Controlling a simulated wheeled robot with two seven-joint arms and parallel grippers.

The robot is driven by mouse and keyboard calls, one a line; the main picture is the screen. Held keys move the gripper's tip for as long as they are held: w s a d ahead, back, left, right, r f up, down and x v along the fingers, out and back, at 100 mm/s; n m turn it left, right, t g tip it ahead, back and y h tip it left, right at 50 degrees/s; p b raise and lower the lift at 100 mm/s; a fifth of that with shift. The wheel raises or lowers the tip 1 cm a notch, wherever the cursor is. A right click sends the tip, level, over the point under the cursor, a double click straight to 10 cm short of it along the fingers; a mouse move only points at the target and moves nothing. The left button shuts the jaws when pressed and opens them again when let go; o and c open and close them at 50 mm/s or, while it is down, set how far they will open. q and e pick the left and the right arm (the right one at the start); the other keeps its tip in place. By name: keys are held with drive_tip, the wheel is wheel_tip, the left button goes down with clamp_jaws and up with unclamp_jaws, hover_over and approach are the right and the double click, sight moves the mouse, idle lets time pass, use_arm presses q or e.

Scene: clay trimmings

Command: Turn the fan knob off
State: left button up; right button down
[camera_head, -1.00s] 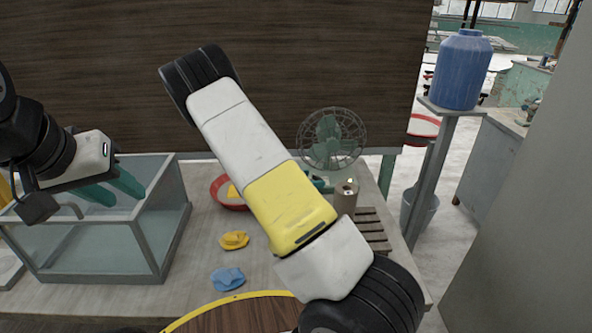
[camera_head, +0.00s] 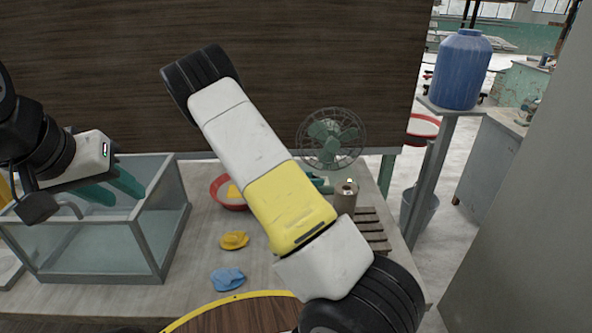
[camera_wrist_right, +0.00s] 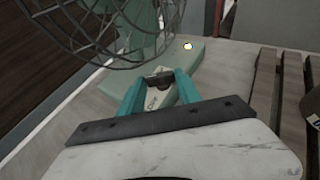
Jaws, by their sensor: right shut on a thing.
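The green fan (camera_head: 332,138) with a wire cage stands at the back right of the table. Its pale green base (camera_wrist_right: 190,56) carries a lit round lamp (camera_wrist_right: 187,46) in the right wrist view. My right gripper (camera_wrist_right: 159,90) is at the front of the base, its teal fingers shut on the dark fan knob (camera_wrist_right: 160,80), which is partly hidden between them. My own right arm hides this gripper and the knob in the head view. My left gripper (camera_head: 115,190) is open and empty over the glass tank at the left.
The glass tank (camera_head: 160,235) stands left. A red bowl (camera_head: 217,194), yellow clay (camera_head: 234,240) and blue clay (camera_head: 227,279) lie mid-table. A brown can (camera_head: 345,198) and wooden slatted rack (camera_head: 372,228) stand close to the right of the fan base.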

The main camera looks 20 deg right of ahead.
drive_tip(key=n+t+y, duration=0.1)
drive_tip(key=n+t, duration=0.1)
drive_tip(key=s+n+t+y, duration=0.1)
drive_tip(key=shift+d+n+t+y, duration=0.3)
drive_tip(key=shift+n, duration=0.1)
drive_tip(key=shift+n+t+y, duration=0.8)
drive_tip(key=shift+n+y, duration=0.1)
drive_tip(key=shift+n, duration=0.1)
drive_tip(key=c, duration=0.8)
unclamp_jaws()
drive_tip(key=shift+c, duration=0.2)
drive_tip(key=shift+s, duration=0.1)
drive_tip(key=shift+v, duration=3.85)
